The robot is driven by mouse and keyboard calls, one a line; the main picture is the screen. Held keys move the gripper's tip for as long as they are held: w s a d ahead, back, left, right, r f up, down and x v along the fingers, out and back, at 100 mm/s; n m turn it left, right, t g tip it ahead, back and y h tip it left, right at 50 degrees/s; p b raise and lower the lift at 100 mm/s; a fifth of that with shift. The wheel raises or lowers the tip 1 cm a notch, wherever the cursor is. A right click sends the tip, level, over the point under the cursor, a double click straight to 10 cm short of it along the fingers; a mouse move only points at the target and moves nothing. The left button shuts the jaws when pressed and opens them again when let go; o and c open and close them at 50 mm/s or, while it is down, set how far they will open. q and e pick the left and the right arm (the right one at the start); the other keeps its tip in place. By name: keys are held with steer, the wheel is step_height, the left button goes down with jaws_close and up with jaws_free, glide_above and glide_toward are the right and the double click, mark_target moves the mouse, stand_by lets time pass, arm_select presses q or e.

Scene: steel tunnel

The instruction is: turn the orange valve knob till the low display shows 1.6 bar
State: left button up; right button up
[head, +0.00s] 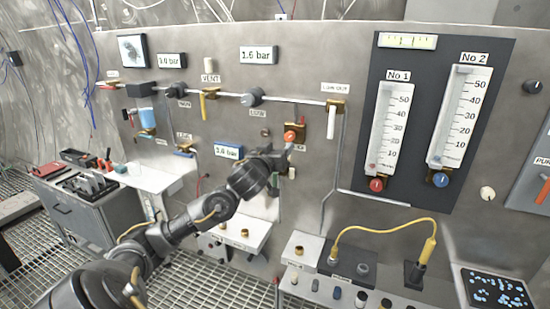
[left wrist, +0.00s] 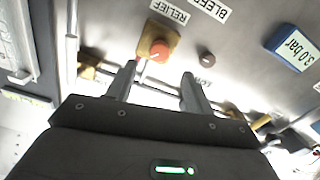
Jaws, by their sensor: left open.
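An orange knob (head: 290,136) on a brass mount sits on the steel panel; in the left wrist view the orange knob (left wrist: 159,50) stands by a RELIEF label. My left gripper (head: 288,163) is open just below it in the head view. In the left wrist view the open fingers (left wrist: 158,72) point toward the knob, with nothing between them; I cannot tell whether they touch it. A blue-framed display (head: 229,152) left of the gripper reads 3.0 bar; it also shows in the left wrist view (left wrist: 295,47). A larger plate (head: 259,55) above reads 1.6 bar. My right gripper is out of view.
A grey knob (head: 253,97) and a yellow lever (head: 208,102) sit on the pipe above. Gauges No 1 (head: 390,125) and No 2 (head: 458,115) stand right. A yellow cable (head: 375,229) arches over the shelf below. A grey cabinet (head: 95,210) stands at left.

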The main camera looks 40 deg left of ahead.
arm_select(q)
steer(key=shift+v, duration=1.4)
